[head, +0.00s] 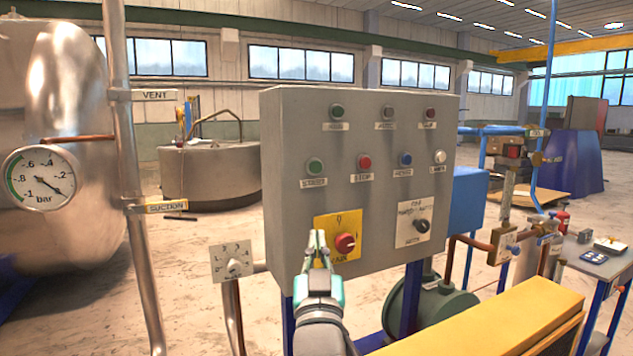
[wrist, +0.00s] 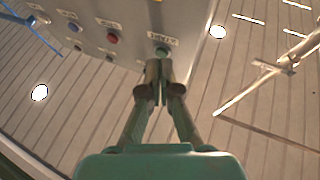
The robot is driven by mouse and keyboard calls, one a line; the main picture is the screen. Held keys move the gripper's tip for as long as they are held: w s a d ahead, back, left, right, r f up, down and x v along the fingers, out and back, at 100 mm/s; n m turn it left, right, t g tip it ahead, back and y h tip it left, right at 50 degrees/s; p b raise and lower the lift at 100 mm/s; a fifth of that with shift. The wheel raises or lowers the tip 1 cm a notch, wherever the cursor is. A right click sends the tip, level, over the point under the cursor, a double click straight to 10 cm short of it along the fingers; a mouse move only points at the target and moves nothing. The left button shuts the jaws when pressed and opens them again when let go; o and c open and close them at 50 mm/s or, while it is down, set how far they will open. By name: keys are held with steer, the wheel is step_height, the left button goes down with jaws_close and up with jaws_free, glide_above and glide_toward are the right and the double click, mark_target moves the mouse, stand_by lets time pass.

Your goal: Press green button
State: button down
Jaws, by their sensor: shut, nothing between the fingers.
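The green button (head: 315,166) is at the left end of the middle row on the grey control panel (head: 285,240), above a label reading START. It also shows in the wrist view (wrist: 161,51), just beyond my fingertips. My gripper (head: 317,238) is in front of the panel's lower left, below the green button in the head view. In the wrist view, my gripper (wrist: 158,72) is shut and empty, its tips pointing toward the button. They look close to it, but I cannot tell the exact gap.
On the same row are a red button (head: 363,161), a blue button (head: 405,159) and a white button (head: 439,157). Three lamps sit above. A red rotary switch (head: 345,243) on a yellow plate is beside my gripper. A vertical pipe (head: 128,190) stands left.

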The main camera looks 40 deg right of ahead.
mark_target(315, 167)
steer(key=s+d+r+m+g+h, duration=0.1)
steer(key=r+m+g+h, duration=0.1)
steer(key=r, duration=0.3)
steer(key=s+d+r+m+g+h, duration=0.1)
steer(key=s+d+r+m+h, duration=0.1)
steer(key=r, duration=0.4)
steer(key=shift+s+d+m+g, duration=0.15)
steer(key=shift+d+m+g, duration=0.2)
steer(key=shift+m, duration=0.25)
steer(key=shift+w+d, duration=0.4)
steer(key=shift+w, duration=1)
steer(key=shift+w+d, duration=0.4)
steer(key=shift+w, duration=1.05)
steer(key=shift+w+d, duration=0.4)
steer(key=shift+w, duration=1)
steer(key=shift+w, duration=0.1)
steer(key=shift+w+d, duration=0.1)
steer(key=shift+w, duration=0.2)
steer(key=shift+w+d, duration=0.1)
steer(key=shift+w, duration=0.35)
steer(key=shift+s, duration=0.15)
steer(key=shift+s+a, duration=0.25)
steer(key=shift+s, duration=0.45)
